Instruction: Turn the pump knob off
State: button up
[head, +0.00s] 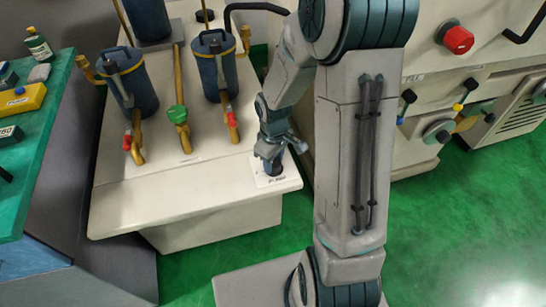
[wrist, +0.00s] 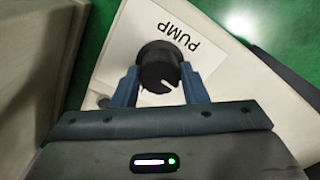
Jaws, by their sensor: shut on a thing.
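The pump knob (wrist: 159,66) is a round black knob with a white pointer line. It stands on a white plate (wrist: 135,33) marked PUMP, at the front right corner of the beige tank top. In the wrist view the white line points toward the lower right, on the side facing my gripper. My gripper (wrist: 157,82) has its two blue fingers on either side of the knob and is shut on it. In the head view my gripper (head: 271,160) comes down onto the knob from above, and the knob (head: 273,168) is partly hidden by it.
The beige tank top (head: 170,205) carries blue canisters (head: 217,68) with red-handled brass valves, and a green-handled valve (head: 178,114) between them. A machine with a red button (head: 458,40) stands at right. A green bench (head: 45,130) is at left. The front of the tank top is clear.

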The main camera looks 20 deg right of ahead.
aim_at(274, 162)
jog(key=shift+n, duration=0.8)
jog(key=o, duration=1)
jog(key=shift+c, duration=0.2)
notch_tip(274, 162, up, 14)
jog(key=p, duration=0.2)
jog(key=shift+p, duration=0.4)
jog(key=shift+f, duration=0.1)
